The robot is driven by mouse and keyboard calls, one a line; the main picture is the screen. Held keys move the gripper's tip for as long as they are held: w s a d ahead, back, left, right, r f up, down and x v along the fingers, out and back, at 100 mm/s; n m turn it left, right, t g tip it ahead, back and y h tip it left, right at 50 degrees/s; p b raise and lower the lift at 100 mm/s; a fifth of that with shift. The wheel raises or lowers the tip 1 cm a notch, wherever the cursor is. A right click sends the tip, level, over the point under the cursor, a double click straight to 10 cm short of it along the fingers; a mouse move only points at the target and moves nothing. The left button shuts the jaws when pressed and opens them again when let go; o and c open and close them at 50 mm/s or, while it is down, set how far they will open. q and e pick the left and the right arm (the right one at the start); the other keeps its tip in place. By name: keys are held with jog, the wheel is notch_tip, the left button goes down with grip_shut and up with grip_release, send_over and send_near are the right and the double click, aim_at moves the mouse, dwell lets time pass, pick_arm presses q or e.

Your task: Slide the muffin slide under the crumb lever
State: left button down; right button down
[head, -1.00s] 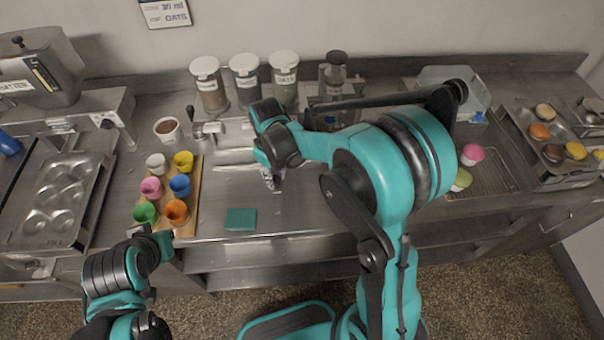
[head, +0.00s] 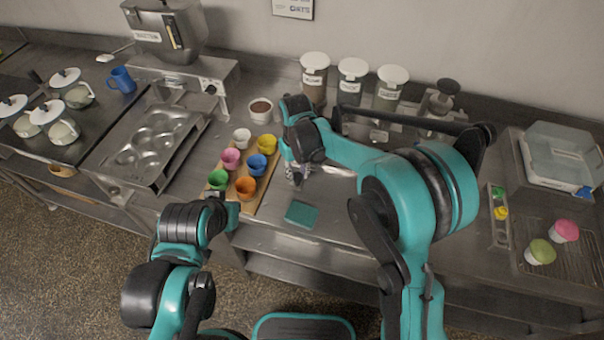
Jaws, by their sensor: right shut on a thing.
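My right gripper (head: 297,174) is low over the steel counter, just right of the wooden board of coloured cups and behind the teal pad. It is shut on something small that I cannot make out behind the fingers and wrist. I cannot identify the muffin slide or the crumb lever for sure. A narrow metal strip with yellow and green pieces (head: 499,228) lies on the counter at the right, apart from both grippers. My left gripper (head: 225,212) is by the board's front end; its fingers are too hidden to read.
The wooden board (head: 262,201) holds several coloured cups. A teal pad (head: 301,214) lies near the front edge. A muffin tin (head: 168,169) is at left, below a hopper (head: 167,30). Lidded jars (head: 352,90) stand behind. Two muffins (head: 541,252) sit on a rack at right.

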jog(key=shift+a, duration=0.2)
jog(key=c, duration=1.2)
grip_release()
jog(key=shift+w+a, duration=0.1)
jog(key=shift+a, duration=0.05)
jog(key=shift+r, duration=0.4)
notch_tip(320, 180, up, 11)
jog(key=shift+r, duration=0.1)
jog(key=s+d+r+m+t+b, duration=0.1)
jog(key=s+d+t, duration=0.1)
jog(key=s+d, duration=0.3)
jog(key=s+d+m+t+b, duration=0.1)
jog(key=s+d+m+b, duration=0.1)
jog(key=d, duration=0.5)
jog(key=s+d+f+m+t+b, duration=0.2)
jog(key=s+d+f+m+t, duration=0.1)
jog(key=s+d+f, duration=0.4)
jog(key=s+d+t, duration=0.1)
jog(key=s+d, duration=0.2)
jog(key=s, duration=0.1)
jog(key=shift+s+d, duration=0.15)
jog(key=shift+d, duration=0.05)
